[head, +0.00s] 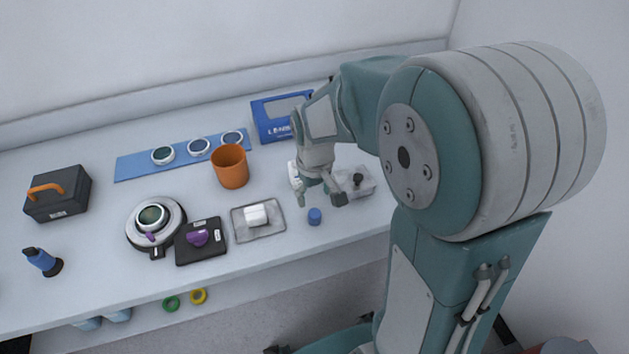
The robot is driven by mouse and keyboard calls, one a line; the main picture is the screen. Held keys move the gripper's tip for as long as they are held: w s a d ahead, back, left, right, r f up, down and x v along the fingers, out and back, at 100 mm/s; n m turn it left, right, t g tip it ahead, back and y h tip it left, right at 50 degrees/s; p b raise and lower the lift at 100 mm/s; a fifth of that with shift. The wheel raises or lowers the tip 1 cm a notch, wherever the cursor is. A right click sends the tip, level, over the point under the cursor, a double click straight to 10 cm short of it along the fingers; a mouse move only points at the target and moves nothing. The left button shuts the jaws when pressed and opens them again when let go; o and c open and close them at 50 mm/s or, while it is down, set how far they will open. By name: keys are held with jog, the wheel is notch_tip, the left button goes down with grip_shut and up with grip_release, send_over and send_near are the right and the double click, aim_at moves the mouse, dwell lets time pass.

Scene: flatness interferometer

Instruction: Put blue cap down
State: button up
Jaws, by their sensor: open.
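The blue cap (315,216) is a small blue cylinder standing on the white bench near its front edge. My gripper (318,200) is open, just above and behind the cap in the head view. The cap shows clear of the fingers, though I cannot tell the exact gap. The part of the bench behind my gripper is partly hidden by my arm.
A clear tray with a white block (256,214) lies left of the cap. A small grey box (357,183) stands close at right. An orange cup (230,166), a blue strip with several lenses (133,166) and a round lens mount (170,215) stand farther left.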

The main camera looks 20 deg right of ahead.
aim_at(314, 213)
jog(key=s+r+m+t, duration=0.2)
jog(key=s+r+t, duration=0.3)
jog(key=s+r, duration=0.9)
jog(key=shift+s+r+m+t, duration=0.15)
jog(key=shift+r+m+t, duration=0.15)
jog(key=shift+r, duration=0.25)
